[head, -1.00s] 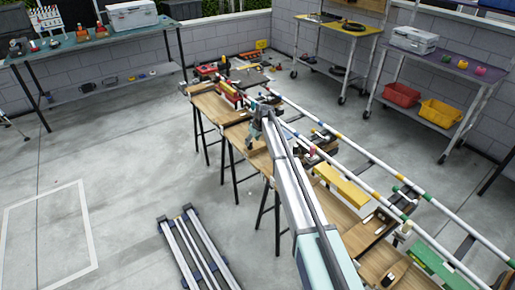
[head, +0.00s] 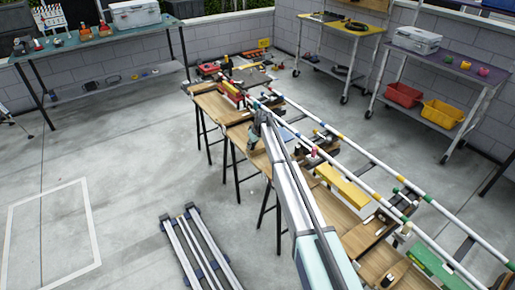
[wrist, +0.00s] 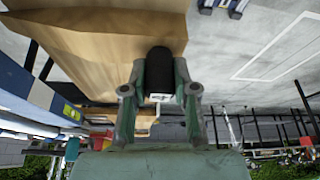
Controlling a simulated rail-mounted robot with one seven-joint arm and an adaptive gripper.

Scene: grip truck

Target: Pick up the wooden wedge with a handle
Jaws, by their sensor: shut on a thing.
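My gripper (wrist: 161,78) is shut on a dark, rounded thing (wrist: 160,66) with a small white mark at its near end. The dark thing looks like a handle; a wooden wedge cannot be clearly made out. In the wrist view a broad brown wooden surface (wrist: 100,35) lies beyond the fingers. I cannot tell whether any of it is the wedge. In the head view my gripper (head: 254,138) is small, over the near edge of the wooden workbench (head: 240,137), and what it holds is too small to tell.
Long rails (head: 347,184) run above the workbench's far side, with a yellow bar (head: 340,186) and several tools below them. Shelves with red (head: 403,95) and yellow bins (head: 441,113) stand at right. The left floor is open.

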